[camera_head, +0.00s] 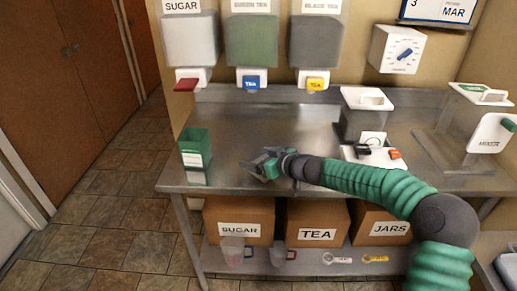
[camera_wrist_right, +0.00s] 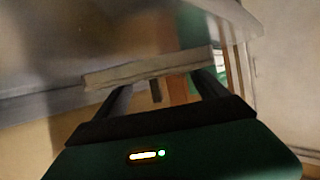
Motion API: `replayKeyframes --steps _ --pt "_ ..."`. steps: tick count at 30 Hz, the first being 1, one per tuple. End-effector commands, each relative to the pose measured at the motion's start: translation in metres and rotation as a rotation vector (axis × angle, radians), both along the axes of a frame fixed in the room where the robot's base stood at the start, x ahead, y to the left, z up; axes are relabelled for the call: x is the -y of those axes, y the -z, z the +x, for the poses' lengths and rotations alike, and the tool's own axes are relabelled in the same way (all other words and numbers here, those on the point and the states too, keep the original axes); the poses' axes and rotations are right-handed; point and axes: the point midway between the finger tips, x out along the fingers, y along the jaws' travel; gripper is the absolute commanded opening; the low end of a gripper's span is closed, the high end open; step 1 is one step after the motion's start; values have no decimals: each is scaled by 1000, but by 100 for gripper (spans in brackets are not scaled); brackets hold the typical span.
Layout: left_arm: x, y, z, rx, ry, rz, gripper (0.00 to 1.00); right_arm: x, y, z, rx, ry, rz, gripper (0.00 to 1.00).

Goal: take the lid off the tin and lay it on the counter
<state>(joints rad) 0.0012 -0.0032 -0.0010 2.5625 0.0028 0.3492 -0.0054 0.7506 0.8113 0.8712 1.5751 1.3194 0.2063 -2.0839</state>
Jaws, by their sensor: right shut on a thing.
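The green tin (camera_head: 195,150) with a pale label stands upright near the left front corner of the steel counter (camera_head: 290,130). Its top looks open, with a dark green inside. My right gripper (camera_head: 252,167) is to the right of the tin, apart from it, low over the front part of the counter. In the right wrist view, the gripper (camera_wrist_right: 158,85) is shut on a thin, flat, pale thing seen edge-on, which looks like the lid (camera_wrist_right: 150,68). In the head view the lid is hard to tell from the grey fingers. My left gripper is not in view.
Sugar (camera_head: 190,40), green (camera_head: 251,40) and grey (camera_head: 315,40) dispensers hang at the back. A white-topped machine (camera_head: 367,98) and the mixer (camera_head: 490,130) stand at the right. Labelled boxes (camera_head: 238,220) sit on the shelf below. The counter's middle is clear.

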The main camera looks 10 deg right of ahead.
Motion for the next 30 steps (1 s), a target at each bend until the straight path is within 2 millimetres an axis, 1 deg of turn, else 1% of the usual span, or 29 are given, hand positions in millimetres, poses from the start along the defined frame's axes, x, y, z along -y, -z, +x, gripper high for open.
replayKeyframes --steps 1,4,6,9,12,19,22,23,24,27,30 --pt "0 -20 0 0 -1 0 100 2 -8 11 -1 -3 -2 34" --pt "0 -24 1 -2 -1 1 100 8 -1 24 0 -1 0 34" --pt "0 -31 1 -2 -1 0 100 11 -1 32 0 -1 0 34" --pt "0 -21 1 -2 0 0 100 13 27 33 -6 0 4 34" --pt "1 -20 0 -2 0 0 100 12 39 33 -3 -1 3 34" --pt "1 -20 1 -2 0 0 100 13 40 33 0 0 -1 34" --pt "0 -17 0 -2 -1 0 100 12 43 33 0 0 -1 34" --pt "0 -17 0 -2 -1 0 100 12 42 33 0 0 -1 84" --pt "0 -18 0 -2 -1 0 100 12 41 33 0 0 -1 89" --pt "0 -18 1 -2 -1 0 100 12 41 33 0 0 0 100" --pt "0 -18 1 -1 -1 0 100 12 41 33 0 0 0 100"
